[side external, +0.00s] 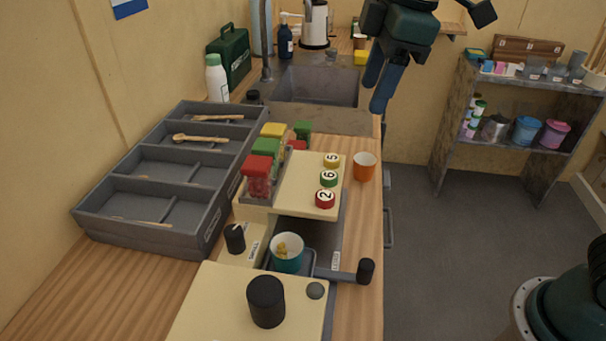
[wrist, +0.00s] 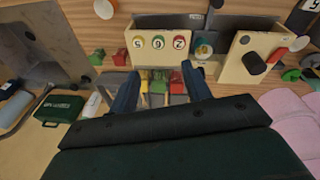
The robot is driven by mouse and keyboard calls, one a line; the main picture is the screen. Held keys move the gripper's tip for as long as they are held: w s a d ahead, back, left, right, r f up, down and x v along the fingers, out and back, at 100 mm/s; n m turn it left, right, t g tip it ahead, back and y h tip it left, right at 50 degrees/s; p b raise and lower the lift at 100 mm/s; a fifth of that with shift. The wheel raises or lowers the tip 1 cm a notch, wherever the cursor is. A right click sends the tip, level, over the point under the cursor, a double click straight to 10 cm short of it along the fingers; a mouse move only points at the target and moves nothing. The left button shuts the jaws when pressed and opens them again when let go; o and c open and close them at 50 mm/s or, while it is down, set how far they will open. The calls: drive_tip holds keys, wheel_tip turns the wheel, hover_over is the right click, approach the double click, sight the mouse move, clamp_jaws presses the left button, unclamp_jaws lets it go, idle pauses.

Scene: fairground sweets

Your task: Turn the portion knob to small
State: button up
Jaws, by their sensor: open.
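A black knob (side external: 235,238) stands on a cream panel (side external: 240,256) beside a small label that seems to read SMALL. I cannot tell which way it points. A larger black knob (side external: 266,301) stands on a cream box (side external: 210,305) in front; it also shows in the wrist view (wrist: 254,62). A teal cup (side external: 287,256) with yellowish contents stands beside the panel. My gripper (side external: 374,96) is open and empty, high near the sink, well apart from the knobs. In the wrist view my gripper (wrist: 160,73) spreads its fingers either side of the coloured-lidded jars.
A cream dispenser top (side external: 300,190) carries several coloured jars and three numbered discs. A black-ended lever (side external: 366,271) juts right. An orange cup (side external: 364,166) stands near the counter's right edge. A grey compartment tray (side external: 150,241) with wooden tools lies left.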

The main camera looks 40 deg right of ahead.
drive_tip(key=w+a+f+n+g, duration=0.1)
drive_tip(key=w+a+n, duration=0.15)
drive_tip(key=a, duration=0.35)
drive_tip(key=w+a+f+n, duration=0.2)
drive_tip(key=a+n, duration=0.1)
drive_tip(key=a, duration=0.2)
drive_tip(key=n+g+h, duration=0.1)
drive_tip(key=n, duration=0.3)
hover_over(233, 230)
wheel_tip(233, 230, down, 4)
drive_tip(key=shift+f, duration=0.1)
wheel_tip(233, 230, down, 14)
drive_tip(key=shift+r, duration=0.15)
drive_tip(key=shift+c, duration=0.2)
drive_tip(key=c, duration=0.9)
